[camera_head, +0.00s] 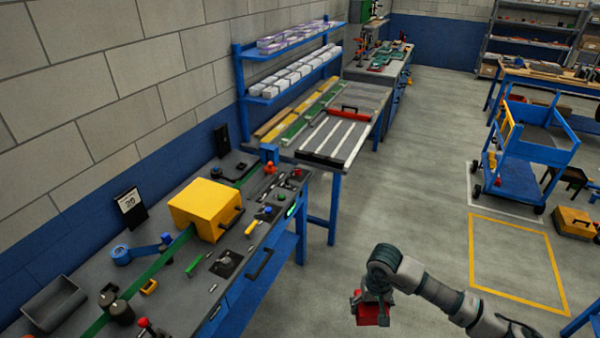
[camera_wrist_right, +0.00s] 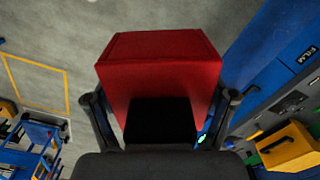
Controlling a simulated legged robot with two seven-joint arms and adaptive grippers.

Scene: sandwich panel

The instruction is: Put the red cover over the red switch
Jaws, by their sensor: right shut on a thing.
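The red cover (camera_head: 368,314), a box shape, is held in my right gripper (camera_head: 375,292) above the open floor, to the right of the workbench and apart from it. In the right wrist view the red cover (camera_wrist_right: 160,70) fills the middle, with a black block (camera_wrist_right: 160,120) on its near face. The fingers of my right gripper (camera_wrist_right: 160,112) are shut on it from both sides. On the workbench (camera_head: 175,290) I see small red parts: a red-orange piece (camera_head: 270,168) near the far end and a red knob (camera_head: 144,323) at the near edge. I cannot tell which is the red switch. My left gripper is not in view.
A yellow box (camera_head: 205,208) stands mid-bench, with a green strip running past it. A grey bin (camera_head: 55,303), blue tape (camera_head: 121,255) and small tools lie around. Beyond are a panel table (camera_head: 345,128) and a blue cart (camera_head: 530,150). The floor between is clear.

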